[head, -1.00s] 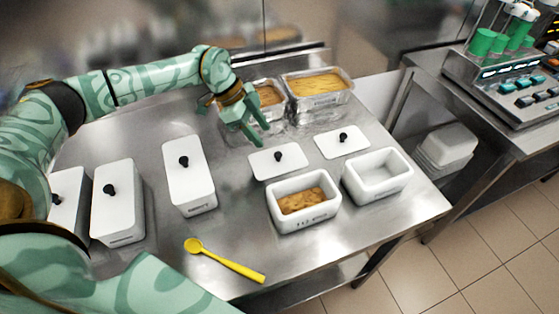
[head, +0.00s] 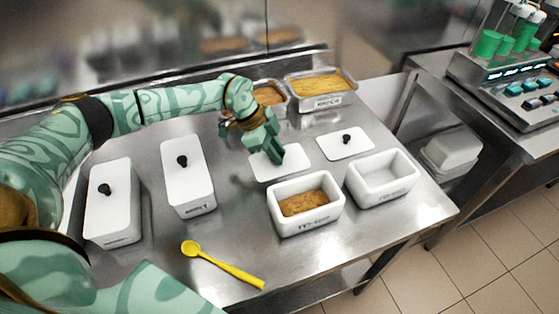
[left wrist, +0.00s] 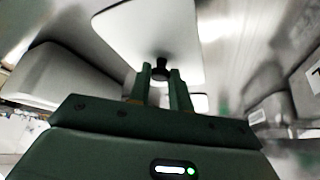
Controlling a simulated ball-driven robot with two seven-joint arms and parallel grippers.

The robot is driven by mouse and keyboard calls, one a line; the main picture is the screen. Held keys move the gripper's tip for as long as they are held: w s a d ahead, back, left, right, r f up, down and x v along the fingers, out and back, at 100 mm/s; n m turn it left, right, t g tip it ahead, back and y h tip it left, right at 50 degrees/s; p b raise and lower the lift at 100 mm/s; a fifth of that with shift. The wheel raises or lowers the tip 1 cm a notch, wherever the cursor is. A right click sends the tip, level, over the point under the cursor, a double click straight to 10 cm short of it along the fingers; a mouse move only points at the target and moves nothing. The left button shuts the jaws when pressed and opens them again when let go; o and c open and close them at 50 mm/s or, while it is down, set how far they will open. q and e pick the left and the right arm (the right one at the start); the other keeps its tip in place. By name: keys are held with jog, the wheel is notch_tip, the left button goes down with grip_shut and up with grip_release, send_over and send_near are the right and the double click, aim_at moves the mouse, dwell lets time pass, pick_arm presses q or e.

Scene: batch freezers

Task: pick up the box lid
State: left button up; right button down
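Two loose white lids lie flat on the steel table. The left loose lid (head: 264,172) is partly covered by my left gripper (head: 274,158), which hides its knob in the head view. The right loose lid (head: 345,143) shows its black knob. In the left wrist view, a white lid (left wrist: 135,35) has its black knob (left wrist: 160,69) at the tips of my two fingers (left wrist: 161,75). The fingers are apart, one on each side of the knob; I cannot tell whether they touch it. My right gripper is not in view.
In front stand an open white box with brown contents (head: 331,219) and an empty white box (head: 412,188). Lidded boxes (head: 187,185) stand at left. A yellow spoon (head: 225,266) lies near the front edge. Metal pans (head: 343,98) stand at the back.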

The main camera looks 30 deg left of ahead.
pick_arm(q)
grip_shut()
